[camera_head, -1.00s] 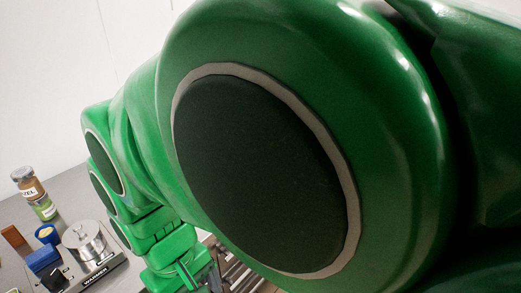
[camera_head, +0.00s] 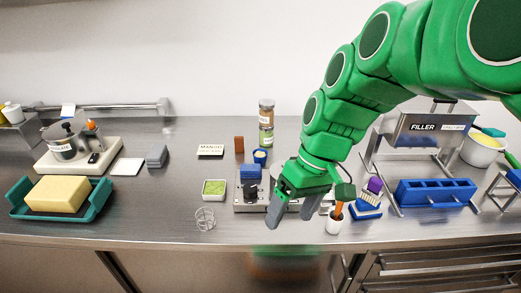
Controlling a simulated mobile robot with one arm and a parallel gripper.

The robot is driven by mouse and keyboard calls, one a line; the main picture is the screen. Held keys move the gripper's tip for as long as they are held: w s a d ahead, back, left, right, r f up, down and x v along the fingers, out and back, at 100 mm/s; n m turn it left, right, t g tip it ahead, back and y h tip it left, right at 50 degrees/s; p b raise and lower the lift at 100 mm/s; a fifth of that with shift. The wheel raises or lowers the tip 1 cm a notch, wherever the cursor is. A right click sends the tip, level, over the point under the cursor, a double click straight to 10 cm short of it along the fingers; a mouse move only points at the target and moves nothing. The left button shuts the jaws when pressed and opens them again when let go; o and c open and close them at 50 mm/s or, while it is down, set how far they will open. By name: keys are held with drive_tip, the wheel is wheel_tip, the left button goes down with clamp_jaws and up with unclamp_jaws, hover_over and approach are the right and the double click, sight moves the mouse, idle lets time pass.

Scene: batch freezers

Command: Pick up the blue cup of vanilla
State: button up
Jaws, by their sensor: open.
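A small blue cup (camera_head: 260,155) with pale yellow content stands upright on the steel counter, behind a blue block (camera_head: 250,171) and in front of stacked jars. No label on the cup can be read. My gripper (camera_head: 293,214) points down, its two grey fingers apart with nothing seen between them. It is in front of and to the right of the cup, over the front part of the counter, and apart from the cup. It hides much of the warmer plate (camera_head: 243,206) behind it.
The jars (camera_head: 266,125) stand close behind the cup, and a brown block (camera_head: 239,144) is to its left. A green-filled tray (camera_head: 214,188) and a wire whisk (camera_head: 205,219) lie front left. A white tool cup (camera_head: 334,222) and the filler (camera_head: 425,130) are right of my gripper.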

drive_tip(key=w+a+f+n+y, duration=0.15)
drive_tip(key=w+n+y, duration=0.3)
drive_tip(key=w, duration=1.15)
drive_tip(key=w+a+f+n+y, duration=0.1)
drive_tip(key=w+a+n+y, duration=0.3)
drive_tip(key=w, duration=1.2)
drive_tip(key=w+d+f+n+t, duration=0.25)
drive_tip(key=w+d+f, duration=0.35)
drive_tip(key=w, duration=0.3)
approach(260, 156)
drive_tip(key=shift+s+a+f+n, duration=0.1)
drive_tip(key=shift+s+a+n, duration=0.3)
drive_tip(key=shift+s+a, duration=0.6)
drive_tip(key=shift+a+f, duration=0.15)
drive_tip(key=shift+a, duration=0.4)
drive_tip(key=shift+x, duration=3.1)
drive_tip(key=c, duration=1)
